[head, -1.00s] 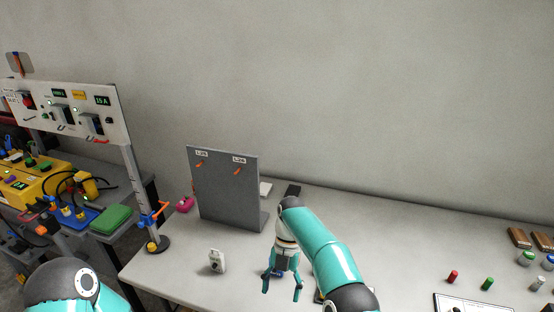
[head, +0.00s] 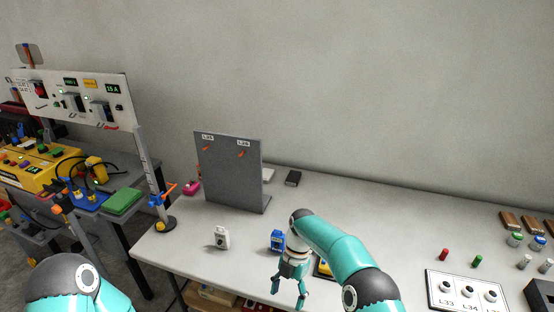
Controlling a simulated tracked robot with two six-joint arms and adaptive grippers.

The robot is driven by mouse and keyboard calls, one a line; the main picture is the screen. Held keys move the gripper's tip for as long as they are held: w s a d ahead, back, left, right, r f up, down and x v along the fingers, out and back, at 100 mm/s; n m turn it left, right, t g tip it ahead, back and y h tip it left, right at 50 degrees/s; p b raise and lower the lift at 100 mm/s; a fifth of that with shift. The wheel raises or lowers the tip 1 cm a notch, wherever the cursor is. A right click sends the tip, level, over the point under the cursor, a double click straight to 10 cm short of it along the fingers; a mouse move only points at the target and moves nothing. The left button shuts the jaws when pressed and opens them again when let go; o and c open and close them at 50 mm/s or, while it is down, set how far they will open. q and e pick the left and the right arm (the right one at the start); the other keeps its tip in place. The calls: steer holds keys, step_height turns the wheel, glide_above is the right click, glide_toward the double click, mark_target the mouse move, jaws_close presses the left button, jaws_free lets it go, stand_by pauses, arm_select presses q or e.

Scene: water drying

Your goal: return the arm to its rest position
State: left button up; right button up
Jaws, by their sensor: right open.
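My right arm reaches in from the lower right in the head view, over the front of the white table (head: 400,215). My right gripper (head: 288,291) points down near the table's front edge, its fingers apart with nothing between them. A blue object (head: 277,240) stands just behind the gripper, partly hidden by the arm. A small white device (head: 222,238) stands upright to the gripper's left, apart from it. Of my left arm only a teal and dark link shows at the lower left; its gripper is out of the picture.
A grey upright panel (head: 230,175) with orange hooks stands at the back left of the table. A plate with labelled holes (head: 465,294), a red peg (head: 443,254) and a green peg (head: 477,260) are at the right. A yellow-edged item (head: 323,270) is partly behind my arm. A shelf shows below the table.

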steer(key=s+d+f+m+t+y, duration=0.2)
steer(key=s+d+f+m, duration=0.3)
steer(key=s+f+m, duration=0.85)
steer(key=s+d+r+m+t, duration=0.1)
steer(key=s+d+m, duration=0.1)
steer(key=s+m, duration=0.4)
steer(key=s+d+r+m+t, duration=0.1)
steer(key=s+d+r+m, duration=0.1)
steer(key=s+m, duration=0.4)
steer(key=m, duration=0.5)
steer(key=shift+s+d+t+b, duration=0.25)
steer(key=shift+s+t+b, duration=0.05)
steer(key=shift+t+b, duration=0.1)
